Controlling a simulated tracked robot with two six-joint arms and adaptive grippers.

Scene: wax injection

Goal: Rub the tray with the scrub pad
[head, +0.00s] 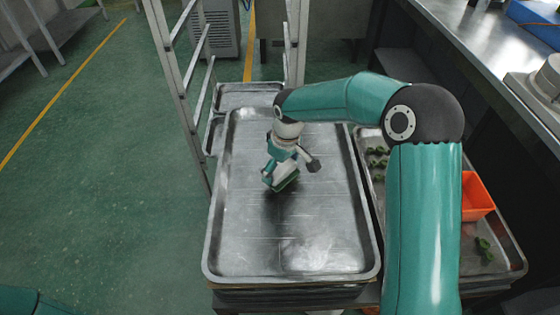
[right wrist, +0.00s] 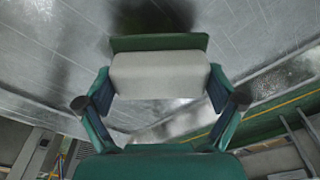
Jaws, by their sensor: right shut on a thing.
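The metal tray (head: 250,235) lies flat on a stack in the middle of the head view, and its scratched surface (right wrist: 258,38) fills much of the right wrist view. My right gripper (head: 281,178) is over the tray's middle, pointing down. In the right wrist view my right gripper (right wrist: 160,88) is shut on the scrub pad, a pale block (right wrist: 160,75) with a green layer (right wrist: 160,42) on its far face. The green side faces the tray; I cannot tell if it touches. My left gripper is out of view.
A second tray (head: 498,272) with green pieces and an orange bin (head: 476,196) sits to the right. A metal rack frame (head: 178,90) stands at the left. A steel counter (head: 470,40) runs along the upper right. Green floor is clear at left.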

